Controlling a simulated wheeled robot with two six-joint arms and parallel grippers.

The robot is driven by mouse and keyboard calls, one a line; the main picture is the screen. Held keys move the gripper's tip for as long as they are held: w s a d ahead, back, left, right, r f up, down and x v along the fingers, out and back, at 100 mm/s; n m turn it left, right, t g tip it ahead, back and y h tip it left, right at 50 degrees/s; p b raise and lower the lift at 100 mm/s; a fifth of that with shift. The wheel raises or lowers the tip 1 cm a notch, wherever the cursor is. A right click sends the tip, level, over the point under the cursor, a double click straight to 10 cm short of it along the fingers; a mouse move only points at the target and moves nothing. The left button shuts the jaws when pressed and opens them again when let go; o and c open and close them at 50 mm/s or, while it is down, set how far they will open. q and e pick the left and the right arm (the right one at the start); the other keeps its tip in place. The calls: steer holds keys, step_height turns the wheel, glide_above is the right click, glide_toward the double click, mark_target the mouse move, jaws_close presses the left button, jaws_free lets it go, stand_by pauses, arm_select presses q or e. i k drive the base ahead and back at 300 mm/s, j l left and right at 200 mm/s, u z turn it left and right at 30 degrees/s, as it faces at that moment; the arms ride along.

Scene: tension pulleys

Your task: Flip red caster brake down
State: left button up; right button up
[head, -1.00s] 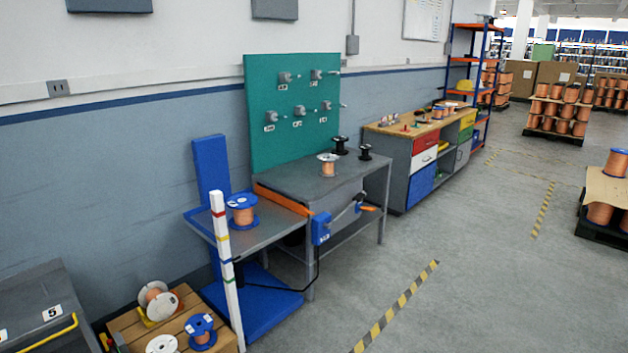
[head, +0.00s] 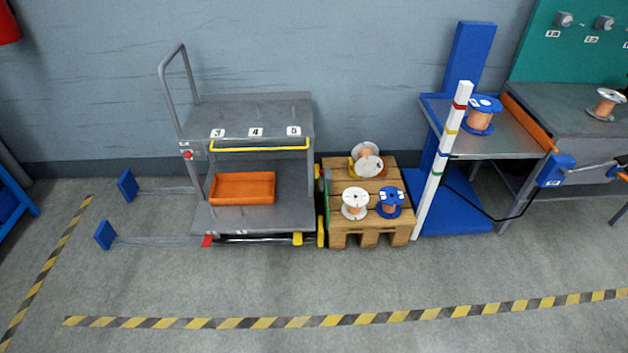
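A grey cart (head: 254,108) with a tall handle on its left stands against the wall in the head view. Its top shelf carries labels 3, 4 and 5 and a yellow bar on the front edge. A small red piece (head: 207,241), perhaps the red caster brake, shows low at the cart's front left corner. It is too small to tell whether it is up or down. A yellow piece (head: 298,239) sits low at the front right. Neither of my grippers is in view.
An orange bin (head: 242,188) sits on the cart's lower shelf. A wooden pallet (head: 370,227) with several spools stands right of the cart. Blue-ended rails (head: 150,236) stick out left. The floor in front is clear up to a yellow-black stripe (head: 330,320).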

mark_target(208, 238)
steer(key=i+j+u, duration=0.1)
steer(key=i+u, duration=0.25)
steer(key=i, duration=0.5)
steer(key=i+l+u, duration=0.1)
steer(key=i+u, duration=0.2)
steer(key=i, duration=0.5)
